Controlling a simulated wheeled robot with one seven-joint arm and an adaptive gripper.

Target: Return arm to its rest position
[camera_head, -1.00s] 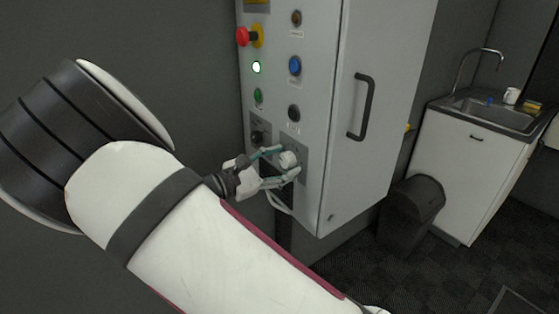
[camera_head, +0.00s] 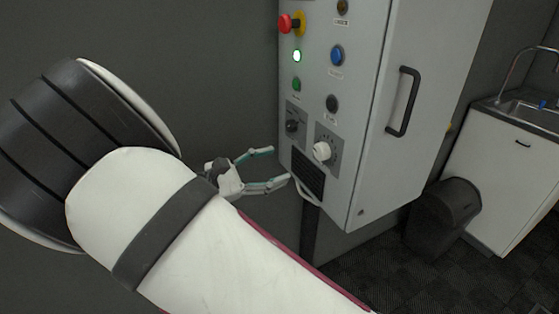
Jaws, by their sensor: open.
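My gripper (camera_head: 279,166) is open and empty. It is just left of the grey control cabinet (camera_head: 428,55), with its fingers pointing right toward the lower part of the panel. A white round knob (camera_head: 322,151) on the panel is right of the fingertips, apart from them. A black knob (camera_head: 291,126) sits up and left of the white one. My white arm crosses the lower left of the view and hides what lies behind it.
A dark bin (camera_head: 446,212) and a sink cabinet (camera_head: 505,175) stand at the right. Bare wall lies left of the cabinet.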

